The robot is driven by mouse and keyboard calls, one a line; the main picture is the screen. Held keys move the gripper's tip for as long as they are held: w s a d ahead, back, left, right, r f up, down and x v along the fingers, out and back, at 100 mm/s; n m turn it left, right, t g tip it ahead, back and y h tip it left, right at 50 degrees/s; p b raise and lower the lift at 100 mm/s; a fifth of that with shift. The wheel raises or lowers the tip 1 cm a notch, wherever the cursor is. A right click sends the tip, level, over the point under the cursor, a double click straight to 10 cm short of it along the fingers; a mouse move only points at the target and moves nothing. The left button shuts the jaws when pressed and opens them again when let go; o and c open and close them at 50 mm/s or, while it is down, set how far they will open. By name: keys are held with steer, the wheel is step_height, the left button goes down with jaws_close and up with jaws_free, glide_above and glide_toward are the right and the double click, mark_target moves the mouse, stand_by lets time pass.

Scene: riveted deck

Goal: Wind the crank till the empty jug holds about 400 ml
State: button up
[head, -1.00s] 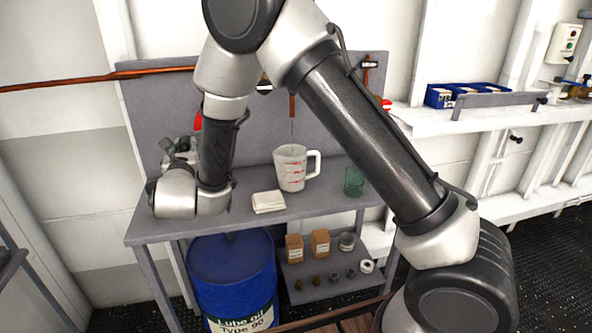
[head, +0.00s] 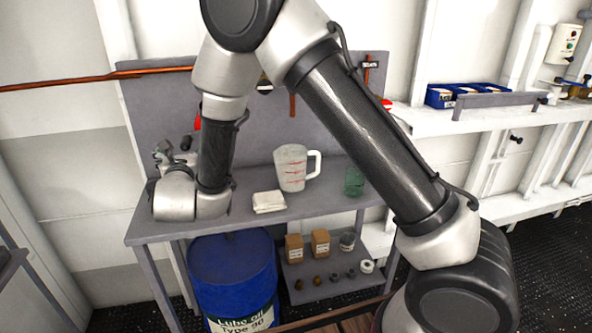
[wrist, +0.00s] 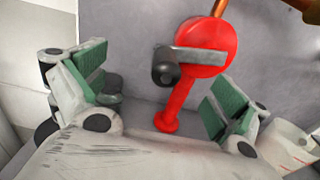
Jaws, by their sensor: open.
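The jug (head: 291,170), whitish with red marks and a handle, stands upright on the grey bench below a copper spout (head: 292,105); its liquid level cannot be read. Part of it shows at the right edge of the wrist view (wrist: 288,146). The red pump (wrist: 205,45) carries a grey crank arm (wrist: 200,57) with a black knob (wrist: 166,68). My gripper (wrist: 152,90) is open, its green-padded fingers wide apart with the knob showing between them, apparently clear of both. In the head view my arm hides most of the pump.
A folded white cloth (head: 269,202) lies left of the jug, and a green glass (head: 354,181) stands to its right. A blue oil drum (head: 232,275) is under the bench (head: 310,204). A lower shelf holds boxes (head: 320,242) and small parts.

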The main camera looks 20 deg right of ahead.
steer(key=s, duration=0.8)
steer(key=shift+a, duration=0.15)
